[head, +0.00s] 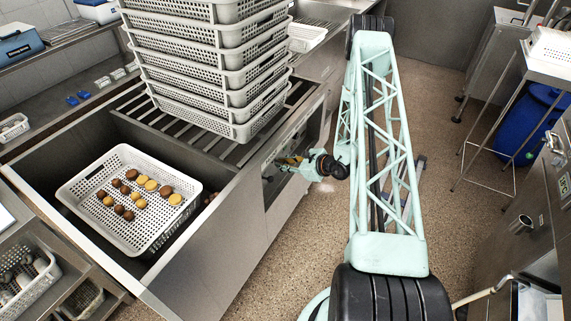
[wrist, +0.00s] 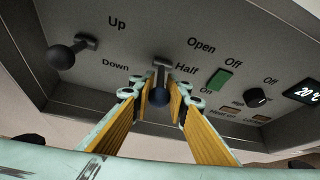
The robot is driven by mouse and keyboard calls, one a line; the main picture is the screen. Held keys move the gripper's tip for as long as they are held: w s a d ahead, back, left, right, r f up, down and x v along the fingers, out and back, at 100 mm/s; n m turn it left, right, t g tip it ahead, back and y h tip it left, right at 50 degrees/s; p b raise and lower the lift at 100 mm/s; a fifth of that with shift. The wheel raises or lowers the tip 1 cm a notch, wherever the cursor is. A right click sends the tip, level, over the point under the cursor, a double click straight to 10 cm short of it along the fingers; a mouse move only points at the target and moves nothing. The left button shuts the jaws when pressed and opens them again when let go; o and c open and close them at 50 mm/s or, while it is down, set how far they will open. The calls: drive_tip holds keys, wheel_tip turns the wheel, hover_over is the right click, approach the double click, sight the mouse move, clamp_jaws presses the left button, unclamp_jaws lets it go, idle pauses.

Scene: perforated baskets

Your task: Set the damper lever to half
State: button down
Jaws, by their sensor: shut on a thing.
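The damper lever (wrist: 158,97) is a dark knob on a short stem on the grey control panel, in the middle of the wrist view. The label "Half" stands just right of its stem, with "Open" above and to the right. My gripper (wrist: 163,86) has its two yellow-padded fingers on either side of the knob and is shut on it. Any label below "Half" is hidden by the fingers. In the head view my gripper (head: 291,160) reaches the panel on the cabinet front, where the lever is too small to make out.
Left of the lever is another black-knobbed lever (wrist: 65,55) marked "Up" and "Down". To the right are a green switch (wrist: 219,79), a black dial (wrist: 257,97) and a display (wrist: 304,92).

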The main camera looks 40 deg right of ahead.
drive_tip(key=shift+s+a+f, duration=0.1)
drive_tip(key=shift+s+f, duration=0.05)
drive_tip(key=c, duration=2.8)
unclamp_jaws()
drive_tip(key=shift+o, duration=1.3)
drive_tip(key=shift+r, duration=0.2)
drive_tip(key=v, duration=1.2)
